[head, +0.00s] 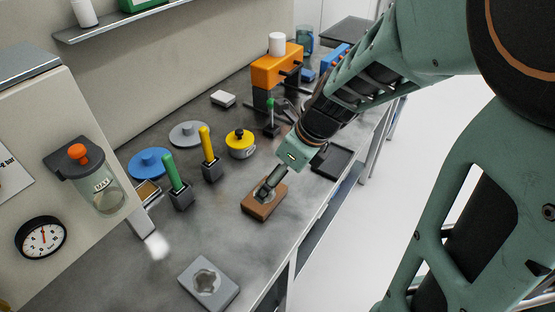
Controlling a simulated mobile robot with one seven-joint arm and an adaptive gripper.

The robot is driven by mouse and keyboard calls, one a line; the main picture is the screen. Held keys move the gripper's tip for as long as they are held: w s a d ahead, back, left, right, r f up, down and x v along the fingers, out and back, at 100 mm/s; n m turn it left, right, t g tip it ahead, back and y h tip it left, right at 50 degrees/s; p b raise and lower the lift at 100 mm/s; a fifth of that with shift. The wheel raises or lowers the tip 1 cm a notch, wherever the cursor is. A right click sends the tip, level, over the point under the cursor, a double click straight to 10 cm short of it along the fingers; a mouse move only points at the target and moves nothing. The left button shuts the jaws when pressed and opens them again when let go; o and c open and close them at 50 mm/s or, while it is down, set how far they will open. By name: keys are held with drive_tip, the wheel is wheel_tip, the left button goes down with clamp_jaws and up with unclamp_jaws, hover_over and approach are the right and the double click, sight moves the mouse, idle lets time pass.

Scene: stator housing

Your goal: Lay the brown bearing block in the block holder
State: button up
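The brown bearing block (258,211) lies flat on the grey workbench, near its front edge, with a round recess in its top. My gripper (267,190) reaches down from the upper right, its dark fingers at the block's recess. I cannot tell whether the fingers are shut on the block or only beside it. A dark shallow tray with a raised rim (346,157) lies behind and right of the gripper, partly hidden by it. It may be the block holder; no part is clearly marked as one.
A grey block with a lobed recess (225,293) lies at the front. Green-handled (170,170) and yellow-handled (205,145) tools stand left. Bare bench lies between the blocks.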

drive_tip(key=b, duration=0.2)
hover_over(272, 200)
wheel_tip(272, 200, down, 5)
drive_tip(key=shift+w+b+x, duration=0.2)
drive_tip(key=shift+b+x, duration=0.35)
drive_tip(key=shift+x, duration=2.1)
drive_tip(key=shift+d, duration=0.15)
